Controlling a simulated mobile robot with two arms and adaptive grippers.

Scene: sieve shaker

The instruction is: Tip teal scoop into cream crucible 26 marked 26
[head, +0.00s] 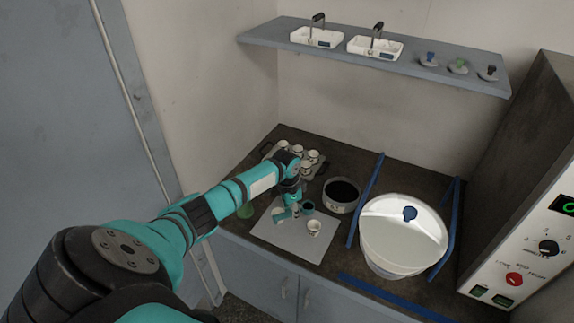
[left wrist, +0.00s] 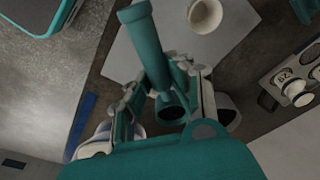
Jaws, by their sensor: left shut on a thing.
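My left gripper (head: 291,197) is shut on a teal scoop (head: 308,207) above the pale mat (head: 270,232). In the left wrist view, the teal scoop (left wrist: 145,45) lies between the fingers of the left gripper (left wrist: 168,100). A cream crucible (head: 314,228) stands upright on the mat, just in front and to the right of the scoop. It also shows in the left wrist view (left wrist: 205,14) near the top edge, apart from the scoop. Its mark is not readable, and its inside is too small to judge. My right gripper is not in view.
A tray (head: 314,174) of several cream crucibles stands behind the gripper. A dark-filled pan (head: 341,195) is to the right, then a large white bowl (head: 378,245) between blue strips (head: 366,198). A control panel (head: 535,240) bounds the far right. A shelf (head: 420,67) hangs above.

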